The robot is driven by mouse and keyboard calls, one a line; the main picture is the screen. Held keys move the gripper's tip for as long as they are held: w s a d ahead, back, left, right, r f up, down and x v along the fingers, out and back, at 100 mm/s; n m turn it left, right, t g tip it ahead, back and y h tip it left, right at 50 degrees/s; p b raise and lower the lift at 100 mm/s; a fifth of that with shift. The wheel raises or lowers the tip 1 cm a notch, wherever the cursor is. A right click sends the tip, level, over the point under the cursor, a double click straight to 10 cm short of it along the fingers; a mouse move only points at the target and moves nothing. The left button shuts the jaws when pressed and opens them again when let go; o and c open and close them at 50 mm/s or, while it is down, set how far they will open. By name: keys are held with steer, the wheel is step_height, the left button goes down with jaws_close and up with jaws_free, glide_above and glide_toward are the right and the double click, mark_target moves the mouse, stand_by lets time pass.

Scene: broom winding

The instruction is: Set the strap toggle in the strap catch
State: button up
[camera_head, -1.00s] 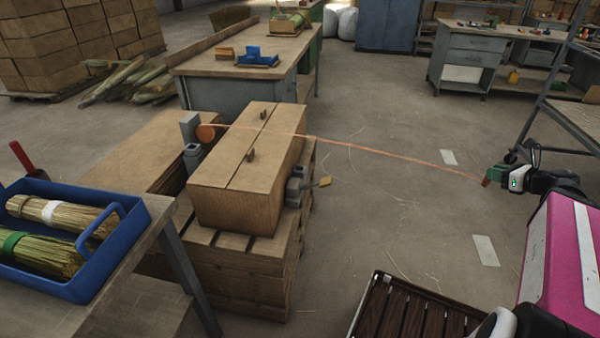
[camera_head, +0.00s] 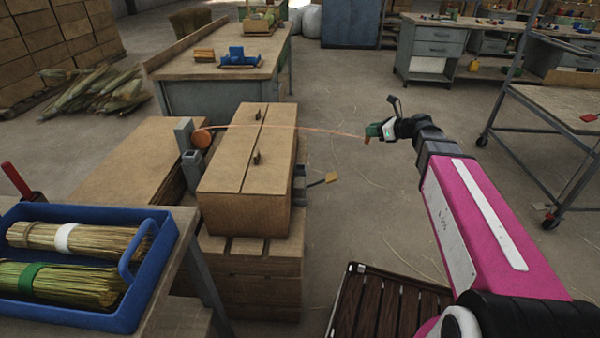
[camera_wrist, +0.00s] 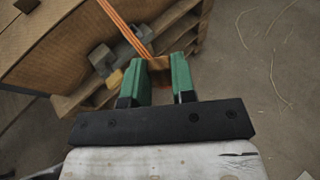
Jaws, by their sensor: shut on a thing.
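My gripper (camera_head: 370,132) is shut on the strap toggle (camera_head: 366,138), a small brown-orange piece. It also shows between the green fingers in the wrist view (camera_wrist: 158,66). The orange strap (camera_head: 300,127) runs from the round orange reel (camera_head: 202,138) over the top of the long carton to the toggle, slightly bowed. The grey strap catch (camera_head: 299,182) with its yellow-tipped lever (camera_head: 331,177) sits on the carton's right side. In the wrist view, the catch (camera_wrist: 103,58) lies left of my fingers. The toggle is in the air, apart from the catch.
The carton (camera_head: 243,205) stands on stacked pallets, with a grey post (camera_head: 184,135) beside the reel. A blue tray (camera_head: 130,310) of brooms is at the left front. A slatted dark crate (camera_head: 385,305) stands at the front. Floor right of the carton is clear.

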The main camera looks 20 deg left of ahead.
steer(key=s+a+n+g, duration=0.3)
steer(key=a, duration=2.3)
steer(key=shift+y, duration=0.4)
steer(key=f, duration=1.7)
steer(key=shift+s+d+f, duration=0.15)
steer(key=shift+d, duration=0.15)
steer(key=o, duration=0.9)
steer(key=shift+f, duration=0.15)
steer(key=v, duration=1.2)
steer(key=shift+r, duration=0.25)
